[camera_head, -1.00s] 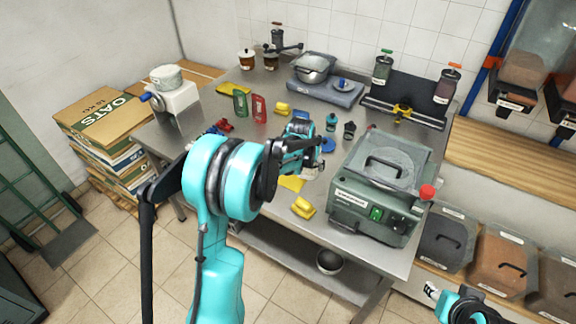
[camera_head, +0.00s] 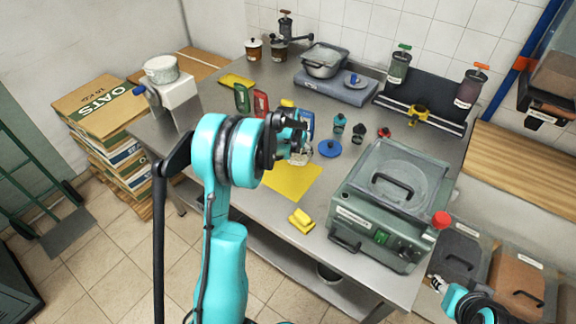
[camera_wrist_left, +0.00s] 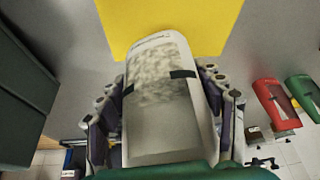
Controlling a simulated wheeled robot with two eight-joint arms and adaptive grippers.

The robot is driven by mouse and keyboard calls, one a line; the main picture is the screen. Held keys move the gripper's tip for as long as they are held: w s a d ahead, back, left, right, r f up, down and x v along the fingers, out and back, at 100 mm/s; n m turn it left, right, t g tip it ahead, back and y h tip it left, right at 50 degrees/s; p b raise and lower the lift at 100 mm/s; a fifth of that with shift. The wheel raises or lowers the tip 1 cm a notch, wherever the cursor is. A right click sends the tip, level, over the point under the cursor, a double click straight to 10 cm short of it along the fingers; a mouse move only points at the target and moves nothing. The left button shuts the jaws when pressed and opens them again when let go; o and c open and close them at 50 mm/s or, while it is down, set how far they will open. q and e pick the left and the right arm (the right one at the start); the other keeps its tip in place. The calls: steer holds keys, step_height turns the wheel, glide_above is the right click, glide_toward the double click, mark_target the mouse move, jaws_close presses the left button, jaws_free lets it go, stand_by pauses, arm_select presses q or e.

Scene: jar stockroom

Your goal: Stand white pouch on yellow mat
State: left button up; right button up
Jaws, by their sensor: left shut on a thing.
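My left gripper (camera_head: 297,143) is shut on the white pouch (camera_wrist_left: 160,100), a white pack with a grey speckled panel and a dark band. In the left wrist view the fingers lie along both of its sides. In the head view the pouch (camera_head: 301,157) is mostly hidden by the gripper, by the far edge of the yellow mat (camera_head: 293,183). The mat also shows beyond the pouch in the left wrist view (camera_wrist_left: 185,18). I cannot tell whether the pouch touches anything below. My right gripper (camera_head: 438,284) is small at the lower right; its fingers are unclear.
A green machine (camera_head: 388,205) stands right of the mat. A yellow block (camera_head: 301,221) lies near the front edge. A blue disc (camera_head: 328,149) and small bottles (camera_head: 339,125) are behind the mat. Red (camera_head: 261,104) and green pouches (camera_head: 242,98) stand behind left.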

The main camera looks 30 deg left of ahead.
arm_select(q)
steer(key=s+a+f, duration=0.2)
steer(key=a, duration=0.1)
steer(key=shift+f+b, duration=0.3)
steer(key=shift+b, duration=0.1)
steer(key=shift+f+b, duration=0.65)
steer(key=shift+f, duration=1.25)
steer(key=shift+f, duration=0.2)
steer(key=o, duration=1.5)
steer(key=shift+c, duration=0.2)
steer(key=shift+r, duration=0.1)
